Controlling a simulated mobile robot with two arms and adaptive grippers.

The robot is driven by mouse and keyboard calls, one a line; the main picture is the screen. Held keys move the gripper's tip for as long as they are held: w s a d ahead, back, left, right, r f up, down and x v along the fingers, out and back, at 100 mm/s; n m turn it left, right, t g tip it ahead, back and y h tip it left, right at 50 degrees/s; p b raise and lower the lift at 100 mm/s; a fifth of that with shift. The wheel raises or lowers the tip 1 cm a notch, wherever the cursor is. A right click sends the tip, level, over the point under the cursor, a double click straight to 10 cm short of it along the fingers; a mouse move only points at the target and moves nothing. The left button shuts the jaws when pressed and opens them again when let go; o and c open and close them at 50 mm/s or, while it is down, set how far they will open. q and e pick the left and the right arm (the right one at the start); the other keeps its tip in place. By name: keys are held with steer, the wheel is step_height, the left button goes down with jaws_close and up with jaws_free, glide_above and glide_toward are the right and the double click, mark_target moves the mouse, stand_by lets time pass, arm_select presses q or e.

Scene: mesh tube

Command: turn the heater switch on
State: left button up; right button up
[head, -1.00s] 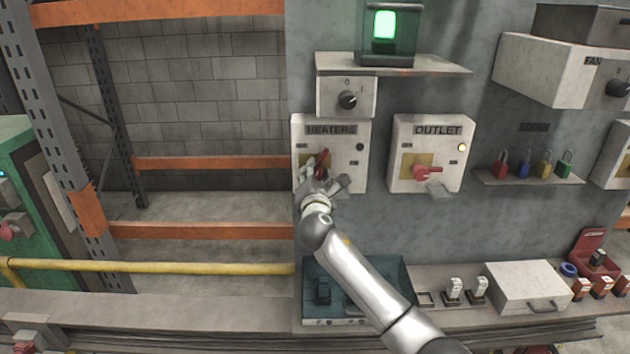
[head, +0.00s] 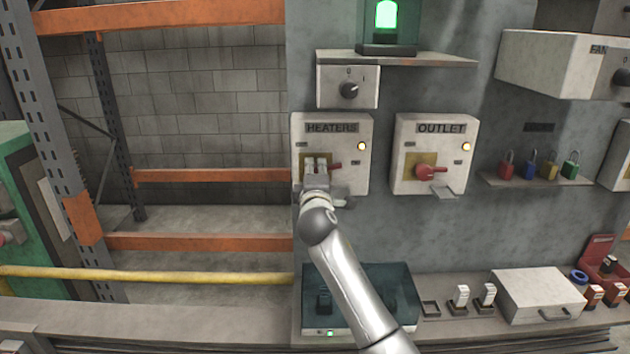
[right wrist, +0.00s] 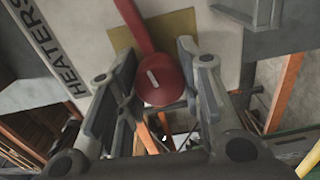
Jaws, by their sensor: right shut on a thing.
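The white heaters switch box (head: 312,134) hangs on the grey panel. Its red rotary handle (head: 335,166) points right, roughly level, and is partly hidden by my right gripper (head: 317,170). The amber lamp (head: 362,146) on the box is lit. In the right wrist view the red handle (right wrist: 158,82) lies between the two fingers of my right gripper (right wrist: 158,75), in front of a yellow plate (right wrist: 184,28). The gripper is shut on it. My left gripper is not in view.
The outlet box (head: 432,148), with a red handle and lit lamp, hangs close on the right. A small knob box (head: 348,88) and shelf (head: 400,60) are above. A teal unit (head: 390,290) stands below my arm. Open racking is on the left.

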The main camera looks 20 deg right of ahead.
steer(key=shift+f+m+b, duration=0.1)
steer(key=shift+m+b, duration=0.35)
steer(key=shift+m, duration=0.65)
steer(key=o, duration=1)
steer(key=shift+o, duration=0.2)
steer(key=shift+s, duration=0.1)
steer(key=v, duration=1.2)
